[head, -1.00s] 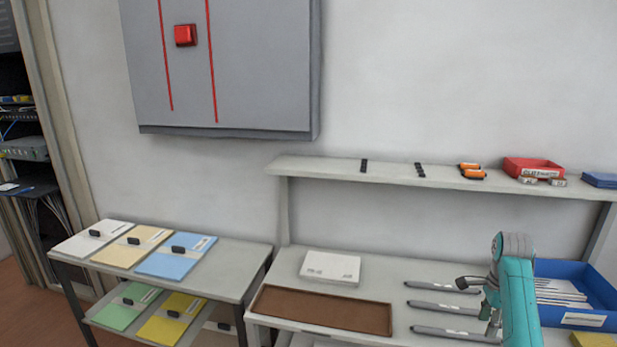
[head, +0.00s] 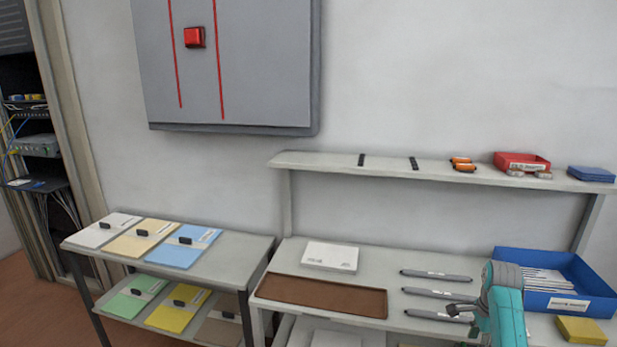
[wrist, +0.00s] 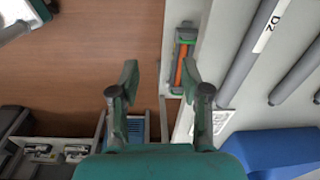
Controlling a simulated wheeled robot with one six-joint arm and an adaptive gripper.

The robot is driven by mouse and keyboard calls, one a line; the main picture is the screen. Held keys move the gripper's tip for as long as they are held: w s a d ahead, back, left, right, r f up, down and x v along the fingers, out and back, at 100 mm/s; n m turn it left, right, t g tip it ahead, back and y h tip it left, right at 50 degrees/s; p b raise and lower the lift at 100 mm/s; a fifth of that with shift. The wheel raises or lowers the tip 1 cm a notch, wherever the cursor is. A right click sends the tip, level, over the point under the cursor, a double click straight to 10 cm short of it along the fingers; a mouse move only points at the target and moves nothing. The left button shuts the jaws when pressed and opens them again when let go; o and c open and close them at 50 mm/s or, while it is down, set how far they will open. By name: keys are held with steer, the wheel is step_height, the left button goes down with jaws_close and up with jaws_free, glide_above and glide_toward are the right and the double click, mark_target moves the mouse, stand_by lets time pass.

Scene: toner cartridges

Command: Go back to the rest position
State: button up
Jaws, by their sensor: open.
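My gripper (wrist: 160,80) is open in the wrist view, its two fingers apart with nothing between them. In the head view it shows small (head: 461,309) at the end of my teal arm, low over the right part of the workbench (head: 390,262). Several grey toner cartridges lie on the bench: a far one (head: 436,275), a middle one (head: 428,292) and a near one (head: 430,315) partly behind the gripper. In the wrist view a grey cartridge (wrist: 238,65) with a "D2" label lies right of the fingers.
A blue bin (head: 577,305) with white papers and a yellow box (head: 581,330) stand right of my arm. A brown tray (head: 322,296) and a white box (head: 330,256) are at left. A shelf (head: 320,161) runs above the bench. A side table (head: 228,262) holds folders.

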steer(key=s+a+f+n+t, duration=0.1)
steer(key=s+a+f, duration=0.15)
steer(key=f, duration=0.35)
steer(key=s+a+f+n+t, duration=0.1)
steer(key=a+f+n, duration=0.15)
steer(key=f, duration=0.35)
steer(key=s+a+f+n+t, duration=0.2)
steer(key=s+a+f, duration=0.25)
steer(key=s, duration=0.25)
steer(key=s+a+f+n+t+h, duration=0.1)
steer(key=s+a+f+n, duration=0.1)
steer(key=s+a+f, duration=0.4)
steer(key=s+a+f+n+t, duration=0.2)
steer(key=s+a, duration=0.2)
steer(key=s, duration=0.4)
steer(key=s+a+r+n+t, duration=0.2)
steer(key=s+a+r+n, duration=0.15)
steer(key=s, duration=0.55)
steer(key=s+a+r+n+t, duration=0.2)
steer(key=s+a+r+n, duration=0.1)
steer(key=s+r, duration=0.7)
steer(key=s+a+r+n+t+y, duration=0.1)
steer(key=s+a+r+n+t, duration=0.2)
steer(key=s+r, duration=0.7)
step_height(320, 180, up, 5)
steer(key=shift+s+r+n, duration=0.1)
steer(key=shift+s+n, duration=0.3)
steer(key=shift+n, duration=0.1)
